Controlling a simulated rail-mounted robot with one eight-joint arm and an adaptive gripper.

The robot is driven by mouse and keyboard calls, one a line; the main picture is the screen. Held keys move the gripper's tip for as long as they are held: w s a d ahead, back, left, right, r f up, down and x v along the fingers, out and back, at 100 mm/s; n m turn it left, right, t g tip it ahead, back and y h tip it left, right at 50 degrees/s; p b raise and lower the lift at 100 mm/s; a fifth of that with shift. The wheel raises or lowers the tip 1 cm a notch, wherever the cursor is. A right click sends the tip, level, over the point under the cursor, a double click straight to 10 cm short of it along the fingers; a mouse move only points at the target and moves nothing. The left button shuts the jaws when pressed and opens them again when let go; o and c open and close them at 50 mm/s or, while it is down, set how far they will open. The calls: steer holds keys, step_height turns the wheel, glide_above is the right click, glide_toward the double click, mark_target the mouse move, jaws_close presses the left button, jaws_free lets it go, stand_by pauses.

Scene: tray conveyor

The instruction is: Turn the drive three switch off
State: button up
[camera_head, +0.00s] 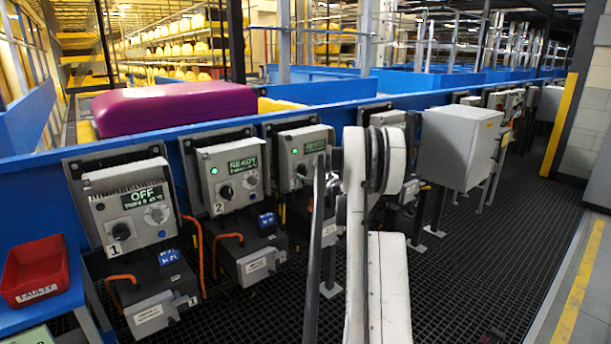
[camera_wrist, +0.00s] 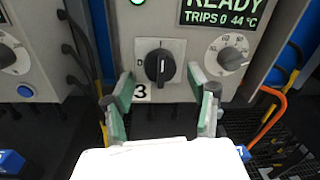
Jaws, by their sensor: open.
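The drive three box (camera_head: 305,142) is the third grey control box along the blue conveyor side, with a lit green lamp. In the wrist view its display (camera_wrist: 224,12) reads READY, TRIPS 0, 44 °C. Whether the fingers touch the panel is unclear.
A dial (camera_wrist: 228,56) is right of the switch. Drive one box (camera_head: 130,205) shows OFF; drive two box (camera_head: 232,175) shows READY. An orange cable (camera_wrist: 272,118) hangs at the right. A purple item (camera_head: 175,107) lies on the conveyor. A red bin (camera_head: 36,270) stands at left.

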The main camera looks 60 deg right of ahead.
mark_target(304, 170)
steer(key=shift+x, duration=1.15)
steer(key=shift+c, duration=0.5)
steer(key=c, duration=1.1)
steer(key=shift+o, duration=0.2)
